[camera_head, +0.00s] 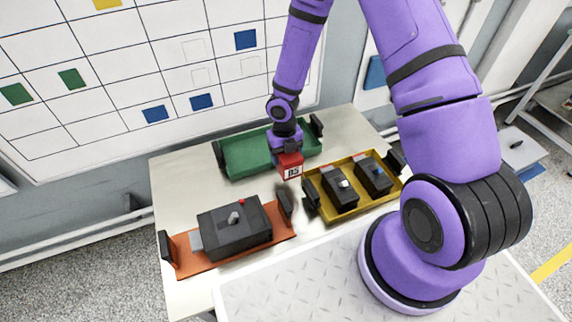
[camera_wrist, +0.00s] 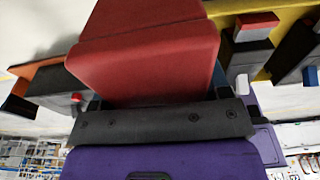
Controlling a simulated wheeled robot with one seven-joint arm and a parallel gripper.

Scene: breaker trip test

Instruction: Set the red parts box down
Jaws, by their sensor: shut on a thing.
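The red parts box (camera_head: 289,166), with a white label reading "B5", is held in my gripper (camera_head: 287,150). In the head view it hangs over the table between the green tray, the yellow tray and the orange tray. Whether its underside touches anything cannot be told. In the wrist view the red box (camera_wrist: 145,55) fills the upper middle, in front of the dark gripper body (camera_wrist: 160,122). My gripper is shut on it; the fingertips are mostly hidden behind the box.
A green tray (camera_head: 245,157) at the back looks empty. A yellow tray (camera_head: 325,212) at right holds two dark breakers. An orange tray (camera_head: 190,266) in front holds a larger dark breaker (camera_head: 235,228) with a red button. Bare table (camera_head: 185,190) shows at left.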

